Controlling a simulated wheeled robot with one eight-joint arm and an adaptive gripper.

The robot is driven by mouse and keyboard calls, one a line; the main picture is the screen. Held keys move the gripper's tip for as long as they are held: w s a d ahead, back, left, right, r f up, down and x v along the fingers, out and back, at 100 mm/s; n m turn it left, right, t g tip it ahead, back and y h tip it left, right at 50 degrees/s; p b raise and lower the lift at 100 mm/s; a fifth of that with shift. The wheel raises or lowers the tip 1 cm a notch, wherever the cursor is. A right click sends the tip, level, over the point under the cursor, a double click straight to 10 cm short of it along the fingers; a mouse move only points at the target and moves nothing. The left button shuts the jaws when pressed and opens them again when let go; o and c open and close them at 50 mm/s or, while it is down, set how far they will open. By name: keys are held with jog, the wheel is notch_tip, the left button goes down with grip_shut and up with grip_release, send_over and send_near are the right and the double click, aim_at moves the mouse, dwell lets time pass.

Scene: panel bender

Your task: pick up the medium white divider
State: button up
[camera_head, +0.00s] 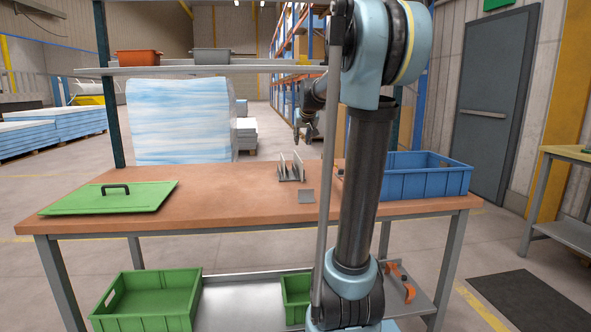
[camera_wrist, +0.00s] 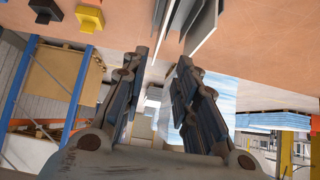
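Upright pale divider plates (camera_head: 298,167) stand in a small holder near the back middle of the brown table (camera_head: 237,178). Which one is the medium white divider I cannot tell for sure. In the wrist view a light plate (camera_wrist: 207,27) and darker grey plates beside it show at the top, beyond my fingers. My gripper (camera_head: 308,128) is above and behind the plates in the head view. In the wrist view my gripper (camera_wrist: 163,62) has its two fingers spread apart, with nothing between them, and the plates are clear of them.
A green lid (camera_head: 108,197) lies at the table's left, and a blue crate (camera_head: 425,176) stands at the right. A shelf (camera_head: 215,69) spans above. Yellow (camera_wrist: 90,17) and black blocks show in the wrist view.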

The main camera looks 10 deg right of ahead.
jog(key=x, duration=1.6)
jog(key=shift+w+f, duration=0.25)
jog(key=shift+c, duration=0.4)
grip_shut()
